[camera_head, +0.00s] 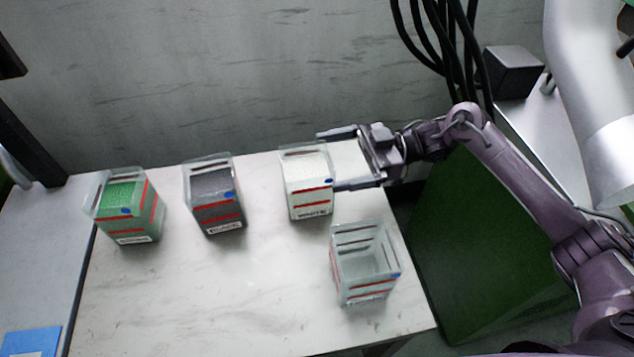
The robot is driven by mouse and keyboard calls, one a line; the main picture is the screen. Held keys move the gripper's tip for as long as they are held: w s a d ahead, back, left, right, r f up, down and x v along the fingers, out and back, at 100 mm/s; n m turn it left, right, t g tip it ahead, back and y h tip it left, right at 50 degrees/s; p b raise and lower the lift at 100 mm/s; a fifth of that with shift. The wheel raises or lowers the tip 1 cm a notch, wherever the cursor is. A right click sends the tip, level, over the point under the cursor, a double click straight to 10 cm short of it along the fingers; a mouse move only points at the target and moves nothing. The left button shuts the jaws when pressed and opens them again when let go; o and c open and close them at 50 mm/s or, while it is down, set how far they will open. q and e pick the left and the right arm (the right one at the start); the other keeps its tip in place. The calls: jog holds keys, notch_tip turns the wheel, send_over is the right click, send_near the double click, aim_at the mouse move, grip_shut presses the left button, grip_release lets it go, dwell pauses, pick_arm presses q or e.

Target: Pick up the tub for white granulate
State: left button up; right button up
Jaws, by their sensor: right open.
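The tub for white granulate (306,187) stands upright on the table, a clear tub filled with white granules, with red stripes, a blue dot and a label on its front. My right gripper (328,161) comes in from the right at the height of the tub's upper part. Its two fingers are spread apart, one towards the back and one towards the front, with the tips at the tub's right side. I cannot tell whether a finger touches the tub. My left gripper is not in view.
A tub of green granulate (130,212) and a tub of dark granulate (215,198) stand to the left on the marbled table (220,300). An empty clear tub (364,264) stands at the front right. A dark green box (490,245) is beyond the table's right edge.

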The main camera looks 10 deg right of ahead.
aim_at(316, 163)
jog(key=a, duration=0.4)
jog(key=shift+a+f+p, duration=0.2)
jog(key=shift+p, duration=0.15)
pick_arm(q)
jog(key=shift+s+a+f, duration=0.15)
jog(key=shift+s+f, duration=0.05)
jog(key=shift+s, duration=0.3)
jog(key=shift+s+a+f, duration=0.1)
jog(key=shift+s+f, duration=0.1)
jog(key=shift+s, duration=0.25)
pick_arm(e)
jog(key=shift+s+d, duration=0.1)
jog(key=c, duration=1.7)
